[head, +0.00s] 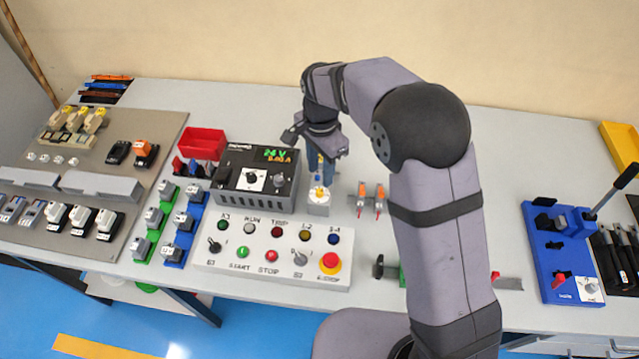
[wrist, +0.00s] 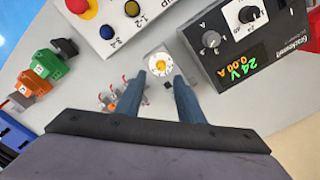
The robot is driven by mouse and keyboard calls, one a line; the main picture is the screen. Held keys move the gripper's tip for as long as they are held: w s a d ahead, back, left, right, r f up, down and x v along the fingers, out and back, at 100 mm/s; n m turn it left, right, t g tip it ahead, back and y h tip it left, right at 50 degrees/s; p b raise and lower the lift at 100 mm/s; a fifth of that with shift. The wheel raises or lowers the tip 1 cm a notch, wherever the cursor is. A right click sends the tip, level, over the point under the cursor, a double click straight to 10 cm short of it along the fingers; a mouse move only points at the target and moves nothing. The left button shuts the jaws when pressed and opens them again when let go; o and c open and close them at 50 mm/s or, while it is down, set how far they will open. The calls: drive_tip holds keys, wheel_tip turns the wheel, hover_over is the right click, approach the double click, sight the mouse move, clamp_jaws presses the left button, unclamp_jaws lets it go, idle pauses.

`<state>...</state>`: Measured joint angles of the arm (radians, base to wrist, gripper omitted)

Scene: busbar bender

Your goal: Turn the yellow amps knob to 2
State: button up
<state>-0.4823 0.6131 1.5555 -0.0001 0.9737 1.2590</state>
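The yellow amps knob (head: 319,192) sits on top of a small white box standing behind the white button panel. In the wrist view the yellow knob (wrist: 160,68) is at the centre of a round white dial with marks around its edge. The marks and the pointer are too small to read. My gripper (head: 320,178) points down over the knob. In the wrist view my gripper (wrist: 160,78) is open, with one blue-grey finger to each side of the dial's near edge. Nothing is between the fingers, and I cannot tell how high the tips are above the knob.
A dark power supply (head: 256,178) with a lit display stands left of the small box. The white button panel (head: 272,256) with a red emergency stop (head: 330,263) lies in front. Orange-tipped connectors (head: 370,198) lie to the right. The table behind is clear.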

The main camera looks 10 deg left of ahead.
sight(320, 191)
drive_tip(key=shift+a+f+p, duration=0.1)
drive_tip(key=shift+f+p, duration=1.1)
drive_tip(key=shift+f, duration=2.5)
drive_tip(key=shift+c, duration=0.7)
clamp_jaws()
